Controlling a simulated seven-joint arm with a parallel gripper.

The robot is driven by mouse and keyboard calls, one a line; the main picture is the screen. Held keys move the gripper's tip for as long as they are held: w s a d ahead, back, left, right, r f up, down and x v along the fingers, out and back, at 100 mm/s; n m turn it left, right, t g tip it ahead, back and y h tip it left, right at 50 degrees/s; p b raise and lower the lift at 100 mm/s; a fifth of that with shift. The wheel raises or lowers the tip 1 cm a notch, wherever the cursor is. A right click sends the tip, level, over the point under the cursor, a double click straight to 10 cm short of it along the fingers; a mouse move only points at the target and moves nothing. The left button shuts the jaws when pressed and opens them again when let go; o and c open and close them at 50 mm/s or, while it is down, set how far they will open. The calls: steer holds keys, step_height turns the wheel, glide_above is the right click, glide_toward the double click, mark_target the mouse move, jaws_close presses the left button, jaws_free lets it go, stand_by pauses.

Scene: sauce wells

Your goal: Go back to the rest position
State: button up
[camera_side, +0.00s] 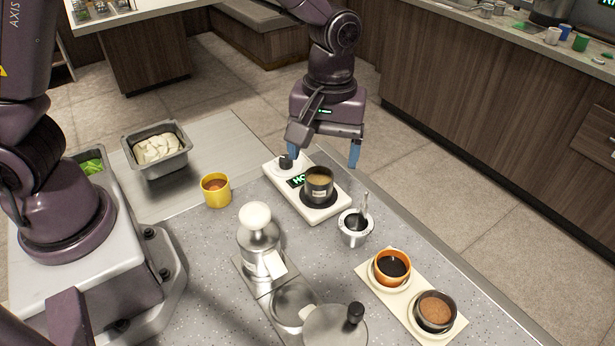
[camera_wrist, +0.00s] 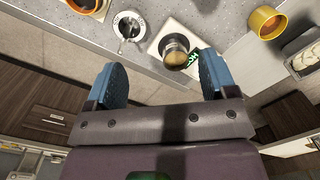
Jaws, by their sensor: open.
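My gripper (camera_side: 324,160) is open, with its two blue fingers spread apart and nothing between them. In the side view it hangs above the far edge of the counter, near a white hot plate (camera_side: 325,212). A dark cup with tan contents (camera_side: 319,192) stands on the plate, beside a black knob (camera_side: 285,162). The wrist view shows my fingers (camera_wrist: 163,85) from behind, apart and empty, with the cup (camera_wrist: 174,56) past them.
A cream tray (camera_side: 390,300) holds an orange cup (camera_side: 391,270) and a dark cup (camera_side: 435,312).

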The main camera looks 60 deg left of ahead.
steer(key=s+a+r+m+t, duration=0.6)
steer(key=s+a+r+m, duration=0.3)
steer(key=s+r, duration=0.6)
steer(key=shift+s+a, duration=0.4)
steer(key=shift+a, duration=0.6)
